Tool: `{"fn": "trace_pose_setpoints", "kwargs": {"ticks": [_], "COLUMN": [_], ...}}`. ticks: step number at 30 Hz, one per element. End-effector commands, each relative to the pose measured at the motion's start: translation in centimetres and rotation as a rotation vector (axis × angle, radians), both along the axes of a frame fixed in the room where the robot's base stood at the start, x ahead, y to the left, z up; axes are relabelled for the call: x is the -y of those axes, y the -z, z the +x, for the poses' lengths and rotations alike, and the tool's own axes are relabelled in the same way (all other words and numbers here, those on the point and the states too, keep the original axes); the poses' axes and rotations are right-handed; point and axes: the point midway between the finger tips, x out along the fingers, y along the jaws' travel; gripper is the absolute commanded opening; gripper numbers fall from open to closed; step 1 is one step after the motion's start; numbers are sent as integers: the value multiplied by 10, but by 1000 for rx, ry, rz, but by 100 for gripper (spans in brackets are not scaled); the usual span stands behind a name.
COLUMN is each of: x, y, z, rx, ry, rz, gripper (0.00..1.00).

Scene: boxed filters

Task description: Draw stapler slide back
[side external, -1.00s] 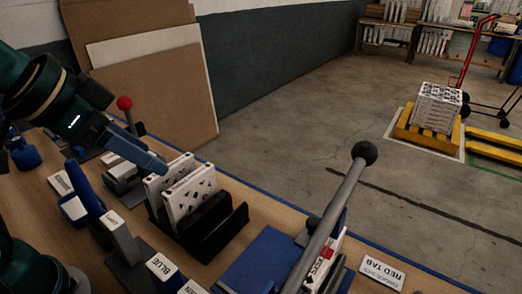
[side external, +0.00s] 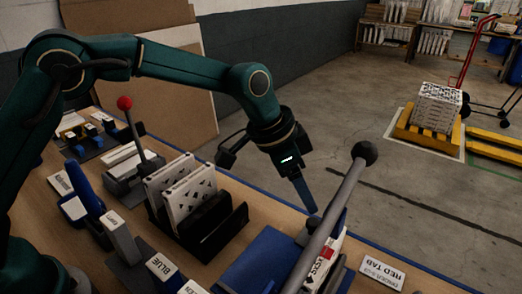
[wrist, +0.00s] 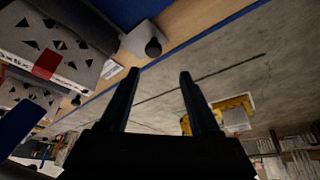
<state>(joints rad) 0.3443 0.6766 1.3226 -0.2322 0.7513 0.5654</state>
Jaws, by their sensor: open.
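The stapler is most likely the press with the long grey lever (side external: 335,213) and black ball at the lower right of the side view; a blue base (side external: 262,258) lies beside it. A white patterned filter with a red tab (side external: 328,252) sits by the lever, partly hidden behind it. In the wrist view, a grey block with a black knob (wrist: 153,47) stands at the table edge, perhaps the slide; I cannot tell. My gripper (side external: 312,210) points down just behind the lever. Its fingers (wrist: 158,85) are apart, with nothing between them.
A black rack (side external: 222,228) holds white filters to the left. A red-knobbed lever (side external: 125,104) stands behind it. A RED TAB label (side external: 382,272) lies at right. The blue table edge (side external: 385,253) runs past the press, with bare floor beyond.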

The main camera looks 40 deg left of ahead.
Motion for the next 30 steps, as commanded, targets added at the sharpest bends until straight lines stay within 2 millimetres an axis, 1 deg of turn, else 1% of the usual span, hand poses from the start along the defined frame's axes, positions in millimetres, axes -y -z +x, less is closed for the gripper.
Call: {"fn": "trace_pose_setpoints", "kwargs": {"ticks": [1, 5, 15, 19, 27, 29, 30], "x": [3, 7, 18, 19, 19, 19, 19], "y": [10, 24, 58, 65, 65, 65, 65], "z": [-4, -7, 3, 5, 6, 6, 6], "rx": [-22, -45, -42, -41, -39, -39, -40], "ry": [9, 19, 18, 17, 17, 17, 17], "rz": [7, 16, 16, 16, 15, 15, 16], "gripper": [63, 63, 63, 63, 63, 40, 25]}}
